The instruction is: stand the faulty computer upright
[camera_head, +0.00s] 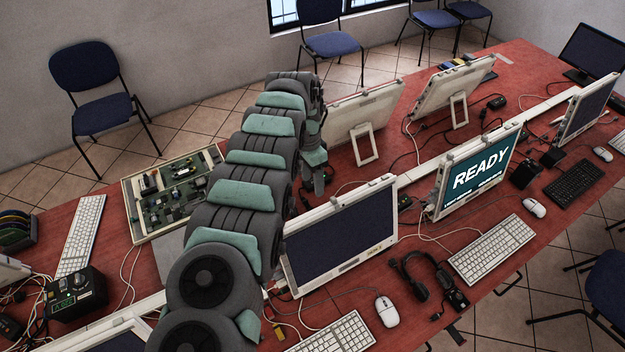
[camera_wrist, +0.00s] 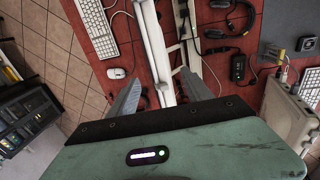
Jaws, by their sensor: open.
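A cream computer (camera_head: 338,238) with a dark screen stands upright, leaning slightly back, right of my arm. Another cream computer (camera_head: 478,165) stands upright and shows "READY". A green circuit board in a cream frame (camera_head: 172,190) lies flat on the table left of my arm. No visible label says which computer is faulty. My gripper (camera_head: 314,170) hangs down behind the dark-screen computer, partly hidden by my arm. In the wrist view my gripper (camera_wrist: 162,92) has its fingers spread, with a narrow cream edge (camera_wrist: 155,50) between and beyond them; I cannot tell whether they touch it.
The red table (camera_head: 85,225) carries loose cables, keyboards (camera_head: 492,250), mice and a headset (camera_head: 415,280). Two cream computers (camera_head: 362,112) stand at the back, showing their rear supports. A pale strip divides the table lengthwise. A black box (camera_head: 77,295) sits at the left.

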